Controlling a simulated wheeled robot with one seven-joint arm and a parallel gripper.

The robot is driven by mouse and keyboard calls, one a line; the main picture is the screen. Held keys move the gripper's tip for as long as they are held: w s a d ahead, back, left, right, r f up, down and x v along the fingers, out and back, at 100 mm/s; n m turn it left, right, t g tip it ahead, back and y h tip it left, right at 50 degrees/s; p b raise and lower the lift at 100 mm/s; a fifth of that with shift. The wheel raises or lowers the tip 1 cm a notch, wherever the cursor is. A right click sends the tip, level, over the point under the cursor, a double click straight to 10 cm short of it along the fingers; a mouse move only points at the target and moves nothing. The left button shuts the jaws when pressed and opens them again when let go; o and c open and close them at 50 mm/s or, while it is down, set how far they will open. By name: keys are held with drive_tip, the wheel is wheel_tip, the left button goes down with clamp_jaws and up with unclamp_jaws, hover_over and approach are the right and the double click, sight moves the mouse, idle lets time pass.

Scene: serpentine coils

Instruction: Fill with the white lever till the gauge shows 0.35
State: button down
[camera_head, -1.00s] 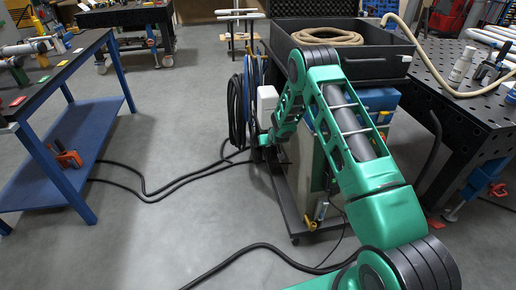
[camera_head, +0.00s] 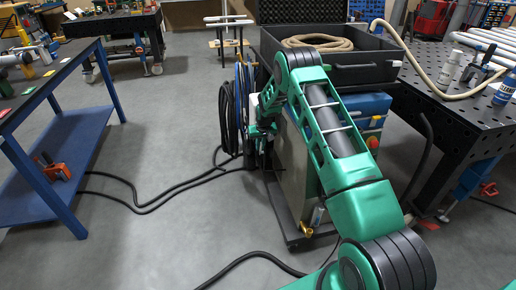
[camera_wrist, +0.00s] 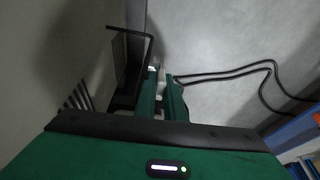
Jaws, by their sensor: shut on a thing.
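My gripper (camera_wrist: 161,92) shows in the wrist view as two green fingers, shut on a small pale piece (camera_wrist: 158,76) that looks like the white lever. Only a short part of this piece shows between the fingers. The gripper is close beside the side panel of a grey machine (camera_wrist: 75,45). In the head view the machine (camera_head: 296,165) stands on a dark cart, and my green arm covers much of it. The lever is hidden there. I cannot make out the gauge in either view.
A black open tray (camera_head: 370,68) with a coiled beige hose (camera_head: 317,42) sits on top of the cart. Black cables (camera_head: 150,205) cross the floor. A blue bench (camera_head: 75,150) stands left and a black perforated table (camera_head: 450,110) right.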

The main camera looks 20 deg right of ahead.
drive_tip(key=shift+w+a+r, duration=0.1)
drive_tip(key=shift+w+a, duration=0.05)
drive_tip(key=shift+w, duration=0.1)
drive_tip(key=c, duration=1.8)
unclamp_jaws()
drive_tip(key=shift+c, duration=0.2)
drive_tip(key=shift+s, duration=0.1)
drive_tip(key=v, duration=1)
drive_tip(key=shift+r, duration=0.25)
